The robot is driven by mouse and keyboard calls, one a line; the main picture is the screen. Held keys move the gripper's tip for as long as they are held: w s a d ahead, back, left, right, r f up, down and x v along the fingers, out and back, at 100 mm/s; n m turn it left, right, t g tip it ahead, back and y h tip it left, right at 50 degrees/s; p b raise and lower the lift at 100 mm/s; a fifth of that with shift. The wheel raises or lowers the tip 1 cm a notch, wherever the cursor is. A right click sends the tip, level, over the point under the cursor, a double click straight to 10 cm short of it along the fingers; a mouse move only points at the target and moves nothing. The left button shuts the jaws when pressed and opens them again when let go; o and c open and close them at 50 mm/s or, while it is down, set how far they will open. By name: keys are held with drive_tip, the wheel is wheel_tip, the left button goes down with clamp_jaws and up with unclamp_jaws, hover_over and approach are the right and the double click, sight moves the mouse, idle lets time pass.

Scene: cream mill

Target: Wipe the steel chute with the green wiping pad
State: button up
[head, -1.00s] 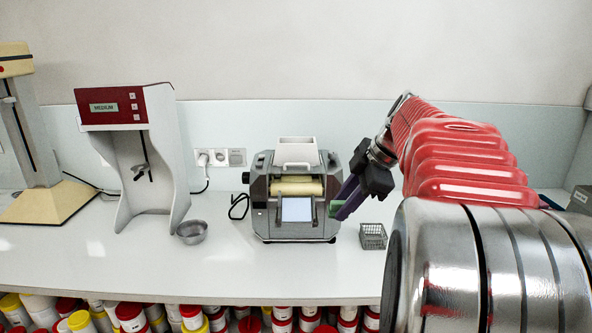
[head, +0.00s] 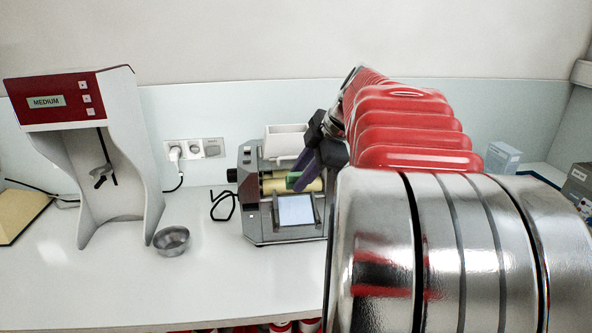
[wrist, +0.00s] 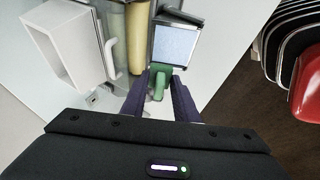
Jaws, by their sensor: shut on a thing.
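The mill (head: 250,210) stands on the bench with its steel chute (head: 296,210), a pale square plate with a dark frame, at its front. The chute also shows in the wrist view (wrist: 175,43). My gripper (head: 299,174) is shut on the green wiping pad (head: 292,180), over the mill in front of the yellowish roller. In the wrist view the pad (wrist: 158,80) sits between the two purple fingers (wrist: 160,95), close to one edge of the chute. I cannot tell whether it touches the chute. My arm hides the mill's right side.
A white hopper (head: 286,140) rises at the mill's back. A steel bowl (head: 171,240) and a red-topped MEDIUM device (head: 75,100) stand to the left. Boxes (head: 502,157) are at the right. The bench front left of the mill is clear.

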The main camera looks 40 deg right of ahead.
drive_tip(key=shift+d+f, duration=0.1)
drive_tip(key=shift+f, duration=0.05)
drive_tip(key=shift+w+f, duration=0.1)
drive_tip(key=shift+f, duration=0.1)
hover_over(296, 219)
drive_tip(key=w+d, duration=0.1)
drive_tip(key=d, duration=0.1)
drive_tip(key=shift+d+f, duration=0.2)
drive_tip(key=shift+f, duration=3.2)
drive_tip(key=shift+s+a+f, duration=0.4)
drive_tip(key=shift+s+a, duration=0.2)
drive_tip(key=shift+s, duration=0.25)
drive_tip(key=shift+s+a+f, duration=0.4)
drive_tip(key=shift+s+a, duration=0.15)
drive_tip(key=shift+s, duration=0.25)
drive_tip(key=shift+w+d+f, duration=0.1)
drive_tip(key=shift+w+f, duration=0.1)
drive_tip(key=shift+f, duration=0.2)
drive_tip(key=shift+w+d, duration=0.1)
drive_tip(key=shift+w+d+r, duration=0.5)
drive_tip(key=shift+w+d, duration=0.05)
drive_tip(key=shift+w, duration=0.25)
drive_tip(key=shift+w+d+r, duration=0.45)
drive_tip(key=shift+w+d, duration=0.05)
drive_tip(key=shift+w, duration=0.25)
drive_tip(key=shift+s+a+f, duration=0.6)
drive_tip(key=shift+s, duration=0.25)
drive_tip(key=shift+s+a+f, duration=0.55)
drive_tip(key=shift+s, duration=0.3)
